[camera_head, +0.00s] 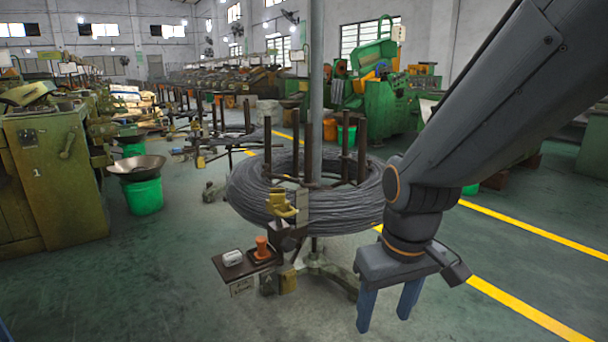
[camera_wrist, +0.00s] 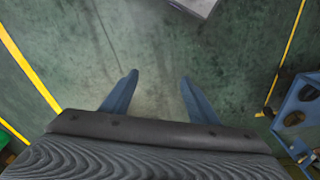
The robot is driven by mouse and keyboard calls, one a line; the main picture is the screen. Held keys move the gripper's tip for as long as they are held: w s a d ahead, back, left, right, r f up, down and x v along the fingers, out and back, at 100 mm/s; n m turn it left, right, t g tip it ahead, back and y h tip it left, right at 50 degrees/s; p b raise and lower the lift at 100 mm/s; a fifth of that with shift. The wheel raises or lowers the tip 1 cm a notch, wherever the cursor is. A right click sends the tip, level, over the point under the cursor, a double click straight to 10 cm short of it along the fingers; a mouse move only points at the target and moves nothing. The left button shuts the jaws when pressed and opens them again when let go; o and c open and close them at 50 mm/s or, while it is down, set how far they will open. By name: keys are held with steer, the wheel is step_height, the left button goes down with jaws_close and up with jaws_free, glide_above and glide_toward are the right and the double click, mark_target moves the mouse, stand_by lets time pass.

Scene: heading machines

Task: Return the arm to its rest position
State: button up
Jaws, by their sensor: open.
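My gripper (camera_head: 386,318) hangs at the lower right of the head view, pointing down. Its two blue fingers are apart with nothing between them. My dark grey arm comes in from the upper right corner and bends down at the wrist. In the wrist view my gripper (camera_wrist: 158,80) shows both blue fingers spread over bare green floor. The gripper is to the right of and in front of the wire coil (camera_head: 335,212) in the head view, touching nothing that I can see.
A small shelf (camera_head: 243,267) with an orange item (camera_head: 262,247) and a white item (camera_head: 232,257) is fixed before the coil. A green machine (camera_head: 388,105) stands behind. A green bucket (camera_head: 144,196) is at left. A blue structure (camera_wrist: 298,118) edges the wrist view. Floor below the gripper is clear.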

steer(key=s+r+m+g, duration=0.1)
steer(key=s+r+m, duration=0.1)
steer(key=s, duration=0.4)
steer(key=d+r+m+p, duration=0.1)
steer(key=d+r+p, duration=0.4)
steer(key=p, duration=0.8)
steer(key=shift+d+r, duration=0.25)
steer(key=shift+r, duration=0.2)
